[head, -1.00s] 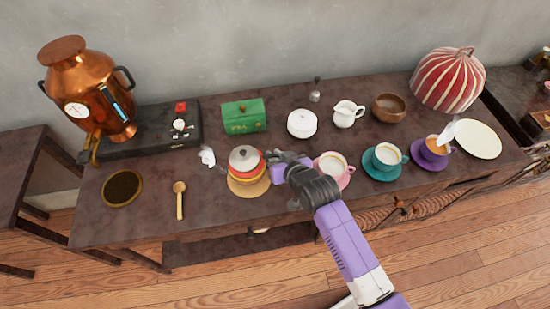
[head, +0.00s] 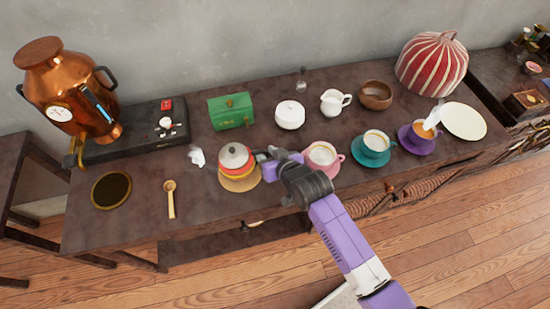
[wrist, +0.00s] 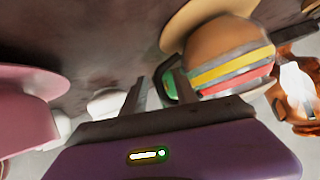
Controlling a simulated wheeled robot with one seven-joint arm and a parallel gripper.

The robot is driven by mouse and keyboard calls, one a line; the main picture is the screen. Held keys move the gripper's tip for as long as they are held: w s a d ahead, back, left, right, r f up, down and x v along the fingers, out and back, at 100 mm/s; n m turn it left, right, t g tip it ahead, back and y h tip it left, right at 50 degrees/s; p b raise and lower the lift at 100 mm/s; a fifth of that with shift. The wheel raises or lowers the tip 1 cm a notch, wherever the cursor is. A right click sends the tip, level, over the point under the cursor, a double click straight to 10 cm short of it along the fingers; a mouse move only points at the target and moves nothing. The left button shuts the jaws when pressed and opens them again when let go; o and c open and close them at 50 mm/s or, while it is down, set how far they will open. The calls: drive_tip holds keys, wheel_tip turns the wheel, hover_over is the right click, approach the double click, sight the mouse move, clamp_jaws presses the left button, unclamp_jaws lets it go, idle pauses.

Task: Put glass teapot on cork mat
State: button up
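A round pot with red, yellow and grey bands and a grey lid (head: 234,155), apparently the glass teapot, stands upright over the tan round cork mat (head: 241,183). It overlaps the mat's back part; I cannot tell whether its base touches. In the wrist view the teapot (wrist: 228,55) is right of the fingers, with the mat (wrist: 203,16) showing beyond its base. My gripper (head: 262,155) is at the teapot's right side.
A pink cup (head: 323,158) stands close right of my gripper. A wooden spoon (head: 170,197) and a dark round dish (head: 111,190) lie left. A green box (head: 231,110) and white pot (head: 290,115) stand behind. The copper urn (head: 75,85) is at far left.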

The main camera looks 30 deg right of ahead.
drive_tip(key=v, duration=1.1)
drive_tip(key=s+a+r+n+t, duration=0.1)
drive_tip(key=s+r, duration=0.3)
drive_tip(key=s, duration=0.5)
drive_tip(key=s+a+r+t, duration=0.1)
drive_tip(key=s+r, duration=0.4)
drive_tip(key=s, duration=0.4)
drive_tip(key=s+a+r+n+t, duration=0.1)
drive_tip(key=s+r, duration=0.3)
drive_tip(key=s, duration=0.5)
drive_tip(key=shift+r+n, duration=0.3)
drive_tip(key=shift+r, duration=0.1)
drive_tip(key=shift+s, duration=0.15)
